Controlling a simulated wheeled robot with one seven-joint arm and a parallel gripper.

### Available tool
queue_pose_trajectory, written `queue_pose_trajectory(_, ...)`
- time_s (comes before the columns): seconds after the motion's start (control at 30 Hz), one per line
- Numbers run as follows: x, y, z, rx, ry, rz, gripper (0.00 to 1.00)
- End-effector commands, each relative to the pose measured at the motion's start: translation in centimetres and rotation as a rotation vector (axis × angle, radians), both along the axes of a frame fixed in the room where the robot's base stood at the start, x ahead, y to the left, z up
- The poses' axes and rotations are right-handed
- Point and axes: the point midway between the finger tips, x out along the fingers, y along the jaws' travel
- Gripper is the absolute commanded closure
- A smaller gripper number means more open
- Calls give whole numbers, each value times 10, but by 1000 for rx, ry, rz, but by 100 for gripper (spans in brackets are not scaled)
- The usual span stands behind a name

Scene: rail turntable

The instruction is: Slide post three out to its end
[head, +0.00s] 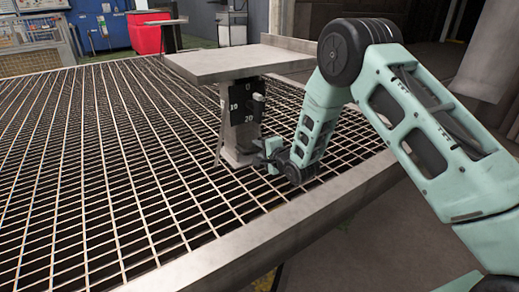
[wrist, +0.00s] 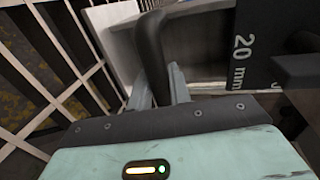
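No label reading three shows. My gripper (head: 264,156) is low beside the foot of this post. In the wrist view a dark curved bar (wrist: 149,45) runs down between the two fingers of my gripper (wrist: 160,88). Whether the fingers press on the bar cannot be told. The black panel marked 20 mm (wrist: 249,45) is to the right of the fingers.
The slatted table (head: 100,170) is mostly clear to the left of the post. A raised metal rim (head: 285,232) runs along its near right edge, under my arm. A red bin (head: 149,32) stands beyond the table.

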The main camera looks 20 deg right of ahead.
Motion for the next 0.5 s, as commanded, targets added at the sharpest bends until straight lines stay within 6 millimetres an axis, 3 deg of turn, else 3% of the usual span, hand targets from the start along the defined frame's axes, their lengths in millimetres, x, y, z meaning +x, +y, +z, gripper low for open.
queue_pose_trajectory(0.27, 1, -5, 0, 0, 0, -2, 100)
queue_pose_trajectory(0.37, 5, -17, 1, -1, 1, -6, 100)
queue_pose_trajectory(0.5, 14, -48, 2, -1, 1, -14, 100)
